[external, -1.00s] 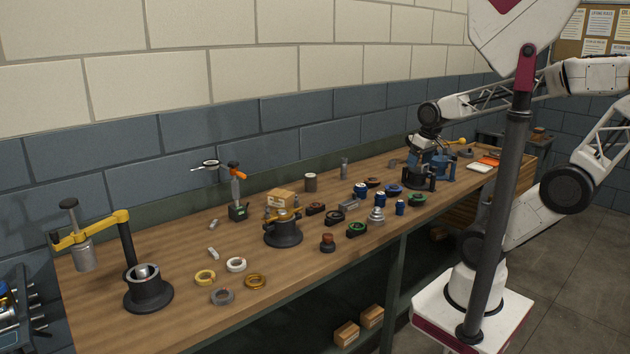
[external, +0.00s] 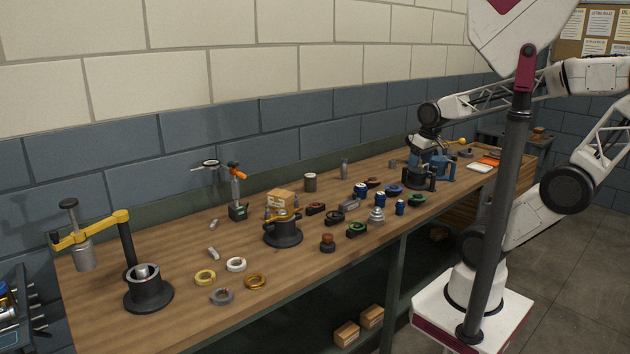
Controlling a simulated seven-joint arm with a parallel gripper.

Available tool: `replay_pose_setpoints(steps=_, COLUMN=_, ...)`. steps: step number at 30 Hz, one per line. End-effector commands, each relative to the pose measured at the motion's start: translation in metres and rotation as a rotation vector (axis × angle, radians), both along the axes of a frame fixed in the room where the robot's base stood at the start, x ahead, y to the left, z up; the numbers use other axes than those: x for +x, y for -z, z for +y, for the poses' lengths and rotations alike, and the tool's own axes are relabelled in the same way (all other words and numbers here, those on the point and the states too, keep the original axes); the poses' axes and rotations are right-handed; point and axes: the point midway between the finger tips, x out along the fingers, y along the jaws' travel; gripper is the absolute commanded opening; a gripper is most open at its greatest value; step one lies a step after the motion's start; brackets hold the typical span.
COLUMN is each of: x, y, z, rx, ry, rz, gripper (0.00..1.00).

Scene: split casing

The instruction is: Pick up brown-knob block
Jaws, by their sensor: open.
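Several small dark blocks with coloured knobs lie mid-bench. A separate brown round piece (external: 327,243) on a dark foot stands near the front edge. I cannot tell for sure which is the brown-knob block. My gripper (external: 414,156) is at the bench's right part, above and behind a dark round stand (external: 419,180), apart from all these. It is open; its fingertips are small and hard to make out against the clutter.
Blue cans, green- and blue-knobbed blocks and a stepped silver piece (external: 377,215) crowd the middle. A blue vise-like fixture (external: 445,168) is beside my gripper. The front-left bench is clearer.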

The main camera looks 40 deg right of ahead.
Motion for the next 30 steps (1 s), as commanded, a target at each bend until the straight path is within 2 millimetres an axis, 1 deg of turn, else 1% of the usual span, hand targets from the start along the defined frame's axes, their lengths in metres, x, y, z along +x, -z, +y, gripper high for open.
replay_pose_setpoints(steps=11, x=0.001, y=0.001, z=0.002, rx=0.009, ry=0.003, rz=0.004, gripper=0.68)
replay_pose_setpoints(steps=14, x=0.002, y=0.005, z=0.008, rx=0.038, ry=0.015, rz=0.013, gripper=0.68)
replay_pose_setpoints(steps=16, x=0.004, y=0.010, z=0.015, rx=0.071, ry=0.030, rz=0.026, gripper=0.68)
replay_pose_setpoints(steps=20, x=0.008, y=0.022, z=0.036, rx=0.168, ry=0.073, rz=0.062, gripper=0.68)
replay_pose_setpoints(steps=23, x=0.012, y=0.034, z=0.058, rx=0.264, ry=0.124, rz=0.105, gripper=0.68)
replay_pose_setpoints(steps=30, x=0.022, y=0.061, z=0.116, rx=0.512, ry=0.284, rz=0.233, gripper=0.68)
